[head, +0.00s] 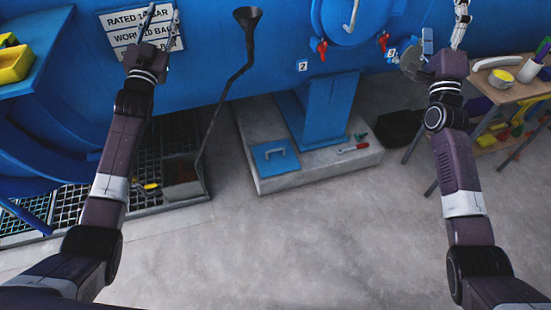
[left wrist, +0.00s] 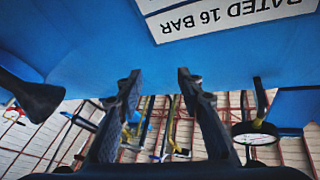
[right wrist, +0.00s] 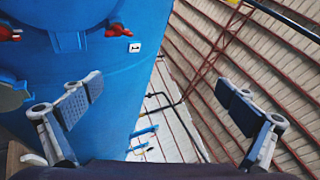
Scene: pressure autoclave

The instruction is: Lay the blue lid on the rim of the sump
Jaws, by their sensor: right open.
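The blue lid (head: 267,163), a flat square plate with a light handle, lies on the front left of the concrete plinth. The sump (head: 182,190) is a grey open box at the right of the floor grating, left of the plinth; its inside is dark and partly shadowed. My left gripper (head: 163,16) is raised in front of the rating plate, open and empty, far above both; its parted fingers show in the left wrist view (left wrist: 158,76). My right gripper (head: 444,40) is raised at the upper right, its fingers wide apart and empty in the right wrist view (right wrist: 159,84).
A dark funnel with a long pipe (head: 225,95) runs down beside the sump. A cluttered wooden table (head: 500,92) stands right. The front floor is clear.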

